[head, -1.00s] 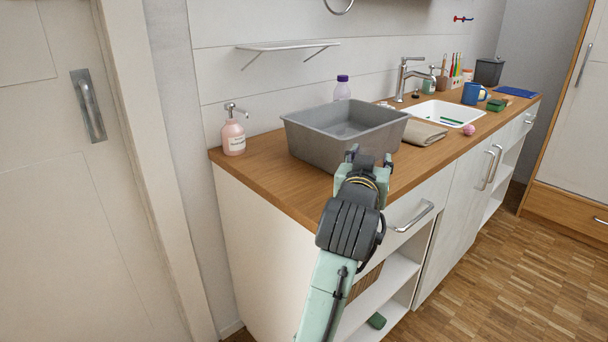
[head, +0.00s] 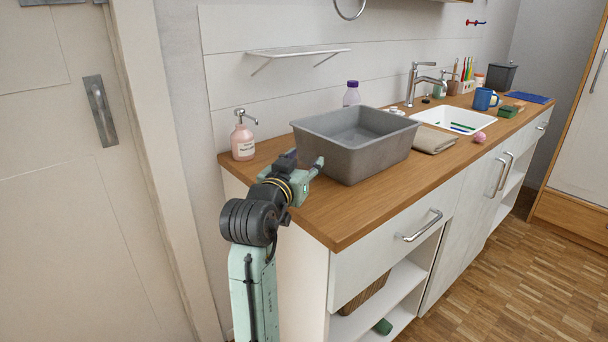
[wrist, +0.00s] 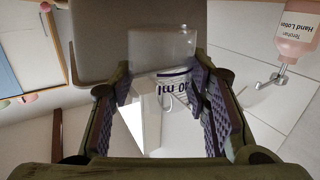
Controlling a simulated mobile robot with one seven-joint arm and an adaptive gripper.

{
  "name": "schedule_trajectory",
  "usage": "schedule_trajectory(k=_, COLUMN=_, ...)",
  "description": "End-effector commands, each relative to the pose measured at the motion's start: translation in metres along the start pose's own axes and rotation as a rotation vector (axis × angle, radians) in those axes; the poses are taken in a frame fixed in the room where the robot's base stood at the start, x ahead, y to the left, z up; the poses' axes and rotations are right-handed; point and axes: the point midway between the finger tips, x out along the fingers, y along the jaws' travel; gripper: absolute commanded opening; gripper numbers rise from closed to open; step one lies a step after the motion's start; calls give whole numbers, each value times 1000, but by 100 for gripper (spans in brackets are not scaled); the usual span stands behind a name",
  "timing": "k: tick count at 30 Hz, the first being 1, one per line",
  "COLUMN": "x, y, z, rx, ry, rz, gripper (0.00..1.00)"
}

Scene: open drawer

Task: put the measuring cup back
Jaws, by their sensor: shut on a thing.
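The clear measuring cup (wrist: 165,50) shows in the wrist view between my fingers, with dark "ml" lettering on its side. My gripper (wrist: 160,92) is shut on it. In the head view my gripper (head: 302,170) is at the left end of the wooden counter, just left of the grey basin (head: 375,155). The cup cannot be made out there. The drawer (head: 385,245) under the counter looks shut, with a metal handle (head: 422,226) on its front.
A pink lotion bottle (head: 243,142) stands behind my gripper at the counter's left end. A purple-capped bottle (head: 351,96) is behind the basin. A folded cloth (head: 433,140), a white sink (head: 455,117) and a blue mug (head: 484,99) are farther right. The front counter strip is clear.

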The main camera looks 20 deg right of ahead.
Motion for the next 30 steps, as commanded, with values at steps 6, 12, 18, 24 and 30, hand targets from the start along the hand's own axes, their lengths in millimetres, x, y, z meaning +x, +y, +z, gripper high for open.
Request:
schedule_trajectory(k=6, x=2, y=0, z=30, rx=-3, ry=-3, rz=1, gripper=25)
schedule_trajectory(k=12, x=2, y=0, z=32, rx=0, ry=-1, rz=1, gripper=25)
schedule_trajectory(k=18, x=2, y=0, z=36, rx=-1, ry=-1, rz=1, gripper=25)
schedule_trajectory(k=24, x=2, y=0, z=35, rx=0, ry=-1, rz=1, gripper=54)
schedule_trajectory(k=30, x=2, y=0, z=35, rx=0, ry=-1, rz=1, gripper=63)
